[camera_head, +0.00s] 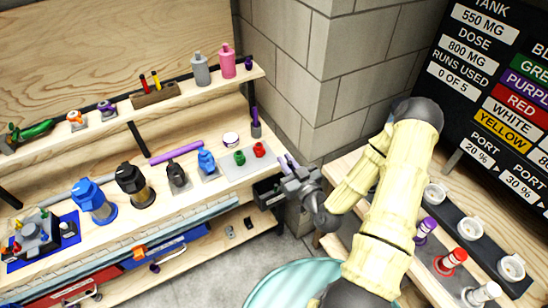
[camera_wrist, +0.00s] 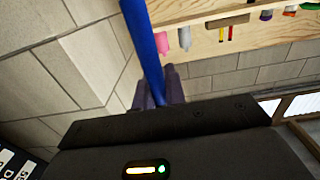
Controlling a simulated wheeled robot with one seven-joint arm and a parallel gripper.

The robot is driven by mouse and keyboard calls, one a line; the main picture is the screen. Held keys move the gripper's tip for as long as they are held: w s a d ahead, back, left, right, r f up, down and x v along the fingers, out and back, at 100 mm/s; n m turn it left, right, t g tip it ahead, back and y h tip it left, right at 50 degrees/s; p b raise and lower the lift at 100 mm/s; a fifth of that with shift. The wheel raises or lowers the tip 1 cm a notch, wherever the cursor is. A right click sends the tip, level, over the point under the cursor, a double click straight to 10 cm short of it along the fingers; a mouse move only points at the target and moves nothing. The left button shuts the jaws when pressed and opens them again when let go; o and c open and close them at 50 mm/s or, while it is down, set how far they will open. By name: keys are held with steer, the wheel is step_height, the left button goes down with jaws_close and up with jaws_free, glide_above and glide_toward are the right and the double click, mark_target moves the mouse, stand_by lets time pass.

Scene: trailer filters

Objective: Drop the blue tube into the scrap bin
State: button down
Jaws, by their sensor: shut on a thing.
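The blue tube (camera_wrist: 147,48) is long and straight. In the wrist view it rises from between the two dark fingers of my gripper (camera_wrist: 159,88), which are shut on it. Its far end runs out of the top of the picture. In the head view my gripper (camera_head: 292,172) hangs just right of the workbench's end, in front of the block wall. The tube cannot be clearly made out there. No bin is clearly marked as scrap.
The wooden workbench (camera_head: 130,226) at left holds blue, black and grey devices. A purple tube (camera_head: 176,152) lies behind them. A shelf above carries grey and pink bottles (camera_head: 227,62). A right-hand bench (camera_head: 345,165) holds white cups and coloured fittings below a black board (camera_head: 495,75).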

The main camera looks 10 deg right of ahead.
steer(key=shift+f, duration=0.1)
steer(key=w+f+b, duration=1.6)
steer(key=f+b, duration=0.1)
steer(key=b, duration=1.6)
steer(key=shift+a+y+b, duration=0.3)
steer(key=shift+b, duration=0.05)
steer(key=shift+w, duration=0.1)
steer(key=shift+f+b, duration=1.75)
steer(key=shift+f, duration=1.3)
